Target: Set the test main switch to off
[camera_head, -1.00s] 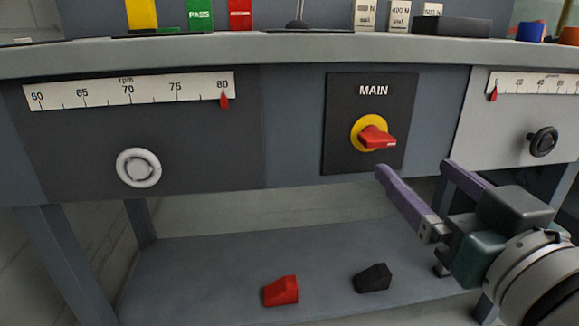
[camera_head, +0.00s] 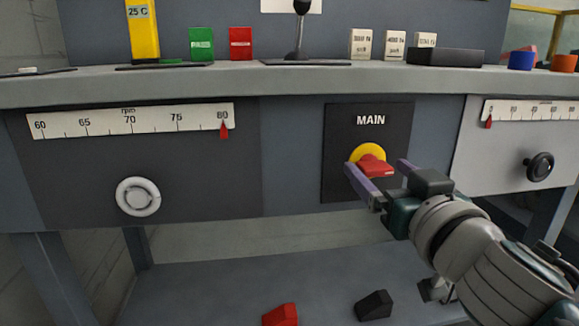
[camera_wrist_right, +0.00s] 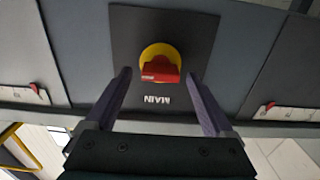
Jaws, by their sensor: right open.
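The main switch has a red handle (camera_head: 374,166) on a yellow round base (camera_head: 368,150), set in a dark panel (camera_head: 338,165) marked MAIN. The handle lies roughly sideways, pointing right in the head view. My right gripper (camera_head: 376,168) is open, its two purple fingers on either side of the handle in the head view. In the right wrist view the red handle (camera_wrist_right: 160,69) shows ahead of and between the open fingertips (camera_wrist_right: 158,74), with no clear contact. My left gripper is not in view.
A white knob (camera_head: 138,196) under an rpm scale (camera_head: 130,119) is left of the panel. A black knob (camera_head: 540,166) is at right. A red block (camera_head: 281,314) and a black block (camera_head: 374,305) lie on the lower shelf. The bench edge (camera_head: 200,92) overhangs above.

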